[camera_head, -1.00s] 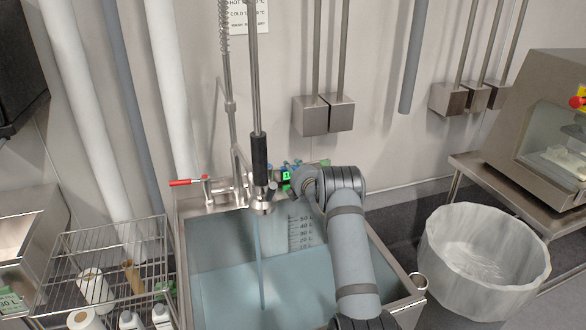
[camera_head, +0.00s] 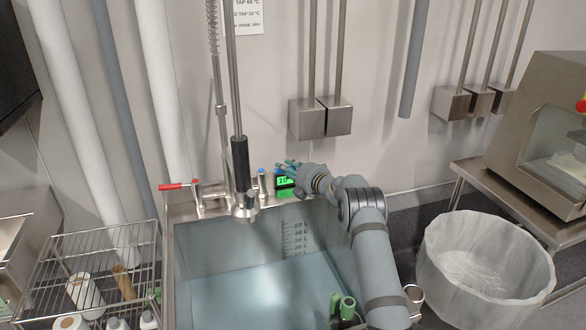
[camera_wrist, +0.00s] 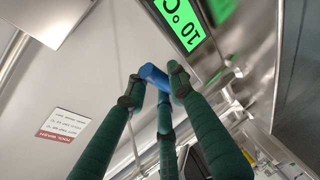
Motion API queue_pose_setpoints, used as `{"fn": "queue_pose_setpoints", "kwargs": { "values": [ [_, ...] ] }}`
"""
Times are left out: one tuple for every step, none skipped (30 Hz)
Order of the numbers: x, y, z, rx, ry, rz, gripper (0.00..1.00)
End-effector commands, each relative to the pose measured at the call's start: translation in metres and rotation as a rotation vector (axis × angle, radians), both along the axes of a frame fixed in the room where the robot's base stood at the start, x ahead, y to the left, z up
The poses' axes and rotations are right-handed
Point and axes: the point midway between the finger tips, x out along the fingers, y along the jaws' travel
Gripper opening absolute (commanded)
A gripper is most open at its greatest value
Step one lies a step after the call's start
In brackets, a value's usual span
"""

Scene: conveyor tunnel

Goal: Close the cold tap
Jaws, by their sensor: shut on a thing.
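The cold tap (camera_head: 262,173), with blue marking, stands on the back rim of the sink (camera_head: 173,250), right of the spout (camera_head: 245,208). My gripper (camera_head: 288,164) is beside it in the head view and partly hides its handle. In the wrist view, the blue handle (camera_wrist: 154,76) lies between the tips of my green fingers (camera_wrist: 151,90), which are shut on it. A green display (camera_head: 285,181) next to the tap reads 10 °C in the wrist view (camera_wrist: 180,22). No water stream shows below the spout. Bluish water stands in the basin.
The red-handled hot tap (camera_head: 176,186) is left of the spout. A wire rack (camera_head: 100,245) with bottles and rolls stands left of the sink. A translucent bin (camera_head: 485,265) and a steel machine (camera_head: 545,130) are at the right. Wall boxes (camera_head: 320,118) hang above.

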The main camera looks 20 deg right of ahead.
Motion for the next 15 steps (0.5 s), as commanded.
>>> {"fn": "queue_pose_setpoints", "kwargs": {
  "values": [
    [0.0001,-0.0024,0.0013,-0.003,-0.003,-0.002,0.00],
    [0.0000,-0.0025,0.0013,-0.003,-0.003,-0.003,0.00],
    [0.0000,-0.0025,0.0012,-0.003,-0.003,-0.003,0.23],
    [0.0000,-0.0025,0.0012,-0.002,-0.003,-0.003,0.25],
    [0.0000,-0.0025,0.0011,-0.002,-0.003,-0.003,0.27],
    [-0.0001,-0.0024,0.0010,-0.002,-0.003,-0.003,0.29],
    [0.0000,-0.0023,0.0009,-0.002,-0.003,-0.003,0.31],
    [-0.0001,-0.0021,0.0008,-0.002,-0.002,-0.003,0.33],
    [-0.0002,-0.0020,0.0007,-0.002,-0.002,-0.003,0.35],
    [-0.0001,-0.0019,0.0006,-0.001,-0.001,-0.003,0.37],
    [-0.0002,-0.0018,0.0005,-0.001,-0.001,-0.003,0.39],
    [-0.0001,-0.0017,0.0003,-0.001,-0.001,-0.003,0.41],
    [-0.0002,-0.0016,0.0002,-0.001,-0.001,-0.002,0.42],
    [-0.0002,-0.0015,0.0002,-0.001,-0.001,-0.002,0.42],
    [-0.0002,-0.0014,0.0001,-0.001,-0.001,-0.002,0.42]
  ]
}}
